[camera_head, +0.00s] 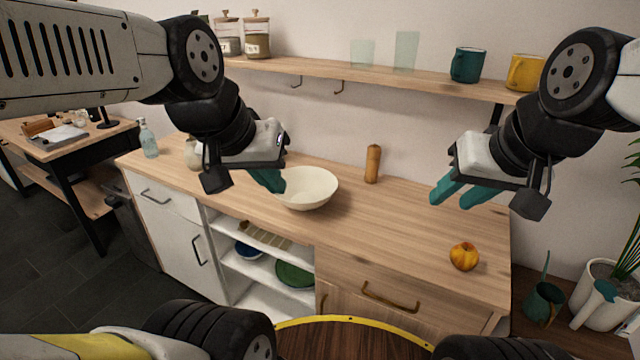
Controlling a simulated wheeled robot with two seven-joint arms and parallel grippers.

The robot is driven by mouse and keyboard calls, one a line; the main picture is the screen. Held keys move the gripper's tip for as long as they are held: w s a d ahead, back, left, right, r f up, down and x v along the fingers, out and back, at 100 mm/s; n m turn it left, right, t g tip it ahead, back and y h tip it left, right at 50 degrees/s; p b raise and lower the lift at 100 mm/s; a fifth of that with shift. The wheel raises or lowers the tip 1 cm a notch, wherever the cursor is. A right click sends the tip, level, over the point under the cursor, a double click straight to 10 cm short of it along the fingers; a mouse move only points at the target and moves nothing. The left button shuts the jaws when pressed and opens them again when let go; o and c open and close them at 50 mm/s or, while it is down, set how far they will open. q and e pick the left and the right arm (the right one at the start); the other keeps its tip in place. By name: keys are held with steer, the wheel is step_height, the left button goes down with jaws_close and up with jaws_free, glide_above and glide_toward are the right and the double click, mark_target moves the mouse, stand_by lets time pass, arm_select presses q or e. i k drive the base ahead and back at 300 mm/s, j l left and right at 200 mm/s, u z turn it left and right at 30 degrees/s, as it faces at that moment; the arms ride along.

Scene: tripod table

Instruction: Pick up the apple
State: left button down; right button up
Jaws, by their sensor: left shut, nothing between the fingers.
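The apple (464,256), yellow and orange-red, sits on the wooden counter (400,245) near its right front end. My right gripper (458,196) is above and behind the apple in the picture, apart from it. Its two teal fingers are spread with a gap between them, and nothing is held. My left gripper (270,183) is over the counter by the left side of a cream bowl (306,188). Its teal fingers are together and empty, and they overlap the bowl's rim in the picture.
A wooden pepper mill (373,164) stands behind the bowl. A glass bottle (148,138) stands at the counter's left end. A shelf (400,78) with mugs and jars runs above. A potted plant (605,290) is right of the counter. The counter between bowl and apple is clear.

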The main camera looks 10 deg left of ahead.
mark_target(464, 256)
steer(key=k+l+z, duration=0.1)
steer(key=z, duration=0.25)
steer(key=l+z, duration=0.3)
